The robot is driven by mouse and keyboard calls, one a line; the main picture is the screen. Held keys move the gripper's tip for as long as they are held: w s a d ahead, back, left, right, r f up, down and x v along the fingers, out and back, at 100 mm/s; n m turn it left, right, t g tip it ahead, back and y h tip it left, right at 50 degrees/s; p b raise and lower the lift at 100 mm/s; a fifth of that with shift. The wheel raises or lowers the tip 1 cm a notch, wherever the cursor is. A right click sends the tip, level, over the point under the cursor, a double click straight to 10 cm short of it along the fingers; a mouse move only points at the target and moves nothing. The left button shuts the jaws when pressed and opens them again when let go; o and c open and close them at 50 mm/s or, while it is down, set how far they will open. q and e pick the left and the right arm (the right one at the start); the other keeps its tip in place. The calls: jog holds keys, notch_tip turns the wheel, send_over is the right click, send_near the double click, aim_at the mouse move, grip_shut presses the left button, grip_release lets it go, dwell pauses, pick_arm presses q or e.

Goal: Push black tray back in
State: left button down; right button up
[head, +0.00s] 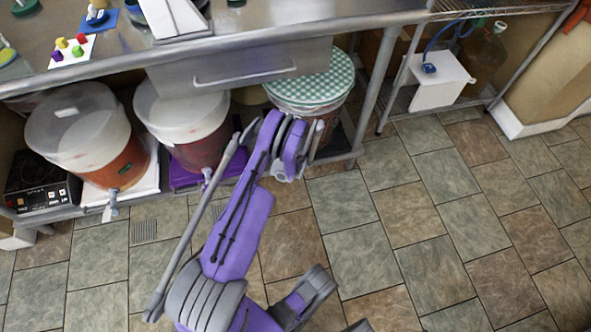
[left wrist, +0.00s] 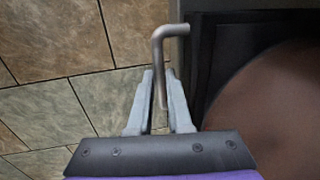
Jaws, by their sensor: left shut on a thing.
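The black tray (left wrist: 212,42) shows in the left wrist view as a dark flat edge under a round brown bucket (left wrist: 275,95). A bent metal handle (left wrist: 158,50) sticks out from the tray's side over the tiled floor. My left gripper (left wrist: 160,78) is shut on the handle's straight part, with one finger on each side. In the head view my left gripper (head: 300,148) is at the shelf's front, by the bucket with the green checked lid (head: 318,82). My arm hides most of the tray there.
Two white-lidded buckets, one on a white tray (head: 148,172) and one on a purple tray (head: 183,177), stand to the left. A table leg (head: 372,85) rises right of the checked-lid bucket. A metal counter (head: 270,22) is overhead. The tiled floor (head: 450,220) is clear to the right.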

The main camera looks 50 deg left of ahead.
pick_arm(q)
jog(key=shift+w+a, duration=0.15)
jog(key=shift+a, duration=0.25)
pick_arm(e)
jog(key=shift+w+a, duration=0.1)
jog(key=shift+a, duration=0.15)
pick_arm(q)
jog(key=c, duration=0.8)
grip_release()
jog(key=shift+c, duration=0.2)
notch_tip(320, 180, up, 11)
jog(key=d+p, duration=0.2)
jog(key=p, duration=0.1)
jog(key=shift+s+f, duration=0.15)
jog(key=shift+s, duration=0.2)
pick_arm(e)
jog(key=shift+w+v, duration=0.25)
jog(key=shift+v, duration=1)
jog(key=shift+r, duration=0.1)
